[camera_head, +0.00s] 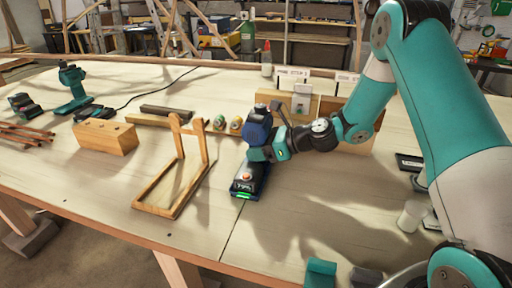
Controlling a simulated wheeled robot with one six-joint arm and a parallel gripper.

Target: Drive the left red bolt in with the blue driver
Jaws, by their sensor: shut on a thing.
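The blue driver (258,126) is upright near the middle of the bench, with its dark blue body at the top. Below it is a dark base with a green light strip (246,182); I cannot tell whether this is the driver's foot or a separate dock. My gripper (262,152) is shut on the driver, reaching in from the right. Its fingers are small and partly hidden. Two wooden blocks with white labels stand behind, a left block (272,101) and a right block (357,142), the right one partly covered by my arm. No red bolt can be made out.
A wooden frame (157,209) stands just left of the driver. Further left are a wooden block with holes (105,138), a teal power tool (74,86) and thin laths (20,136). A white cup (411,216) is at the right.

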